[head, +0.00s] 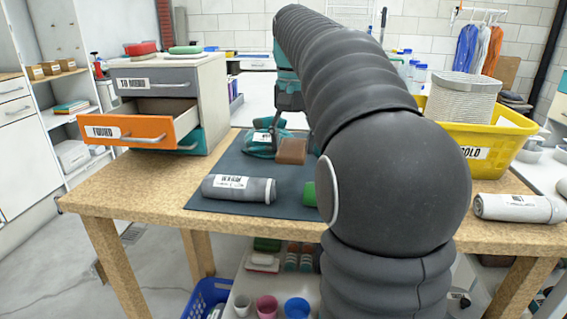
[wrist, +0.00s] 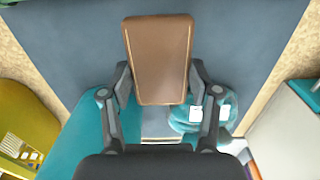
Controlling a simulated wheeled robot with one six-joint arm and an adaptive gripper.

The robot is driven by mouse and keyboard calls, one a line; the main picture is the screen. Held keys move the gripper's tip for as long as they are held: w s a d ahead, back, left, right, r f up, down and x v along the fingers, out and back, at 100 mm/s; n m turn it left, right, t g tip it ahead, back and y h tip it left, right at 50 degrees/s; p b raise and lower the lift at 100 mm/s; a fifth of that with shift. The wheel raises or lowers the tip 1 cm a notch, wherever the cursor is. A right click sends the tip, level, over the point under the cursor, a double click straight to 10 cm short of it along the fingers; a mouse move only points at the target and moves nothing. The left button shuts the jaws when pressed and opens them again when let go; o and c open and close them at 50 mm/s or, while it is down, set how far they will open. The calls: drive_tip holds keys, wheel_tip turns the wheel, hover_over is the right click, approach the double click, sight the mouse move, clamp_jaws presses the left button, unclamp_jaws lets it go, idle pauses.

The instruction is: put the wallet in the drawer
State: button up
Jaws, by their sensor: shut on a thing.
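The brown wallet (wrist: 160,62) is between the fingers of my gripper (wrist: 160,80) in the wrist view, and the gripper is shut on it. In the head view the wallet (head: 292,151) shows above the dark mat, beside a teal item. I cannot tell how high it is held. The orange drawer (head: 140,128) of the small cabinet (head: 196,90) on the left of the table is pulled open. Its interior, where visible, looks empty. My arm hides part of the table.
A grey cylinder (head: 238,189) lies on the mat (head: 225,165) in front. A teal bundle (wrist: 205,112) lies near the wallet. A yellow crate (head: 500,143) stands at right, with another cylinder (head: 520,208) before it. Red and green items sit on the cabinet top.

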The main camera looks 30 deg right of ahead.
sight(284, 174)
drive_tip(key=shift+w+a+f, duration=0.65)
drive_tip(key=shift+w+f, duration=0.1)
drive_tip(key=shift+w, duration=0.05)
drive_tip(key=shift+f+b, duration=0.35)
drive_tip(key=shift+f, duration=1.55)
drive_tip(key=o, duration=1.2)
drive_tip(key=shift+f, duration=0.1)
